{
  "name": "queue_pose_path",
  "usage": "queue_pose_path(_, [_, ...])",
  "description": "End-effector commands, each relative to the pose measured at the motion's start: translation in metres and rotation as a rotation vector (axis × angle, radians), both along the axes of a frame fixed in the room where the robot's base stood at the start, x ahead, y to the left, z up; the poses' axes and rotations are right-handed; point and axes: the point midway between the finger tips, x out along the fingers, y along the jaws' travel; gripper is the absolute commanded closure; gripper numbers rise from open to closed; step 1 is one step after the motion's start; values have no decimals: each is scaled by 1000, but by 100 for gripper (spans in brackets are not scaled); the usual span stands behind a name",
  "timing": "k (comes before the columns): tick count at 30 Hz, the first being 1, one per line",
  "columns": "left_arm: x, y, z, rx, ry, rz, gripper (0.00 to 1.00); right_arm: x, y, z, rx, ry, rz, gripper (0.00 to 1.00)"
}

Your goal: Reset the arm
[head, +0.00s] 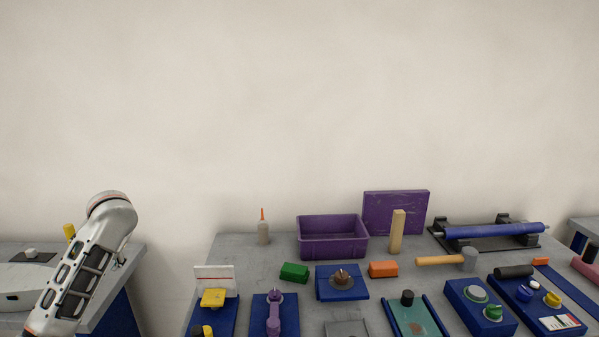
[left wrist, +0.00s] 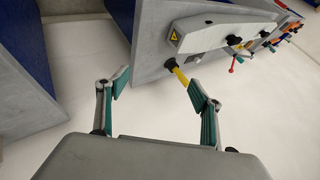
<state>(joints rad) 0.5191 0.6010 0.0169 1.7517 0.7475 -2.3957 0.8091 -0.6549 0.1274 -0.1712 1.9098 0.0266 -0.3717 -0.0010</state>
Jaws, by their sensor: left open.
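My left arm comes up from the lower left in the head view, with its white and grey links in front of the left cart; its gripper is outside that view. In the left wrist view my left gripper (left wrist: 158,98) is open, with its two green-padded fingers apart. Nothing is between the fingers. The right finger's tip appears close to a yellow and black part (left wrist: 180,74) by the cart's edge; I cannot tell whether they touch. My right gripper is not in view.
A grey-topped cart (head: 240,262) holds a purple bin (head: 333,248), a mallet (head: 440,261), a glue bottle (head: 263,232) and several blue fixtures. A second cart (head: 118,262) stands at left, with a gap between them. The wall behind is bare.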

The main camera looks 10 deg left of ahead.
Motion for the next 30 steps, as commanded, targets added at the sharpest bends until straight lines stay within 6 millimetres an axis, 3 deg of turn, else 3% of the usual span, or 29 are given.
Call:
queue_pose_path(10, [-5, -53, -152, -40, 2, -264, 34, 0, 2, 0, 3, 0, -2, 60])
queue_pose_path(18, [-48, -124, -268, -78, -28, -579, 34, 1, 4, 1, 10, -1, -7, 60])
queue_pose_path(24, [-95, -178, -321, -117, -65, -787, 34, 1, 5, 1, 12, 0, -7, 60])
queue_pose_path(30, [-148, -230, -350, -164, -112, -958, 34, 1, 5, 1, 12, -1, -7, 60])
